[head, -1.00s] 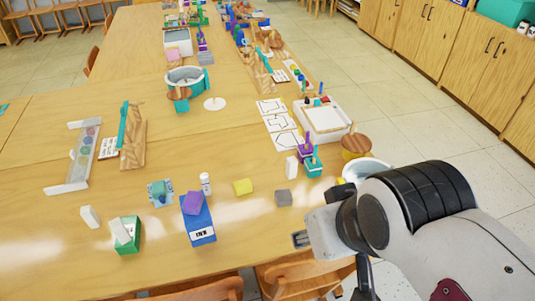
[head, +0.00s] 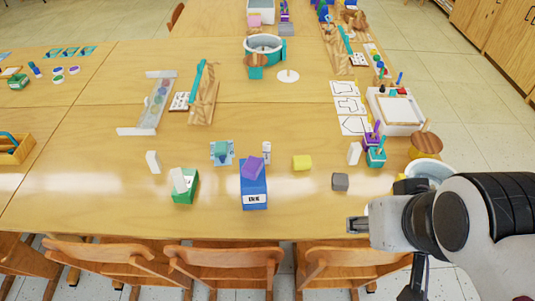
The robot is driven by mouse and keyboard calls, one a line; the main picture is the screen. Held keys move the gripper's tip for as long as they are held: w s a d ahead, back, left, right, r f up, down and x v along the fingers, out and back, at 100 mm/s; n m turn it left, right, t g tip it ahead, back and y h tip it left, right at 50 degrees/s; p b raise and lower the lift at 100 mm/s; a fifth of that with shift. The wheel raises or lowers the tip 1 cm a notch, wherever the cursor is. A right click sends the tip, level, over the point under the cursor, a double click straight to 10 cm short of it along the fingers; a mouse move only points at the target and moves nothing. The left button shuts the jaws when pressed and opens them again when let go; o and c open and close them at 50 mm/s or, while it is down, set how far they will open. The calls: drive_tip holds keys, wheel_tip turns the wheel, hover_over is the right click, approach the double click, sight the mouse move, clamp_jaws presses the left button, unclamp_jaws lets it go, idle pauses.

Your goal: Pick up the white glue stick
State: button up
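A small white cylinder that looks like the white glue stick (head: 266,150) stands upright on the wooden table (head: 110,205), just behind the blue box (head: 254,198) with a purple block (head: 253,167) on top. Its lower part is partly hidden by the purple block and box. My gripper (head: 354,225) is near the table's front edge, to the right of and in front of the glue stick, well apart from it. It points left, and nothing shows in it. Its fingers are too small and edge-on to tell whether they are open.
A yellow block (head: 302,162) and a grey block (head: 340,181) lie right of the glue stick. A light-blue patterned piece (head: 221,153) is at its left, with a green box (head: 184,187) nearer the front. Chairs (head: 227,262) line the front edge.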

idle(0.7)
drive_tip(key=w+d+f+n+t, duration=0.1)
drive_tip(key=w+f+n+t, duration=0.1)
drive_tip(key=w, duration=1.3)
drive_tip(key=w+d+f+n+t, duration=0.1)
drive_tip(key=w+f+n+t, duration=0.1)
drive_tip(key=w, duration=1.4)
drive_tip(key=w+a+f+n+t+y, duration=0.1)
drive_tip(key=w+a+f, duration=0.2)
drive_tip(key=w+f, duration=0.15)
drive_tip(key=n+y, duration=0.3)
drive_tip(key=y, duration=0.5)
approach(267, 155)
drive_tip(key=w+a+r, duration=0.1)
drive_tip(key=w+r, duration=0.2)
drive_tip(key=r, duration=0.1)
drive_tip(key=shift+a+f, duration=0.3)
drive_tip(key=shift+w+a, duration=0.1)
drive_tip(key=shift+x, duration=1.15)
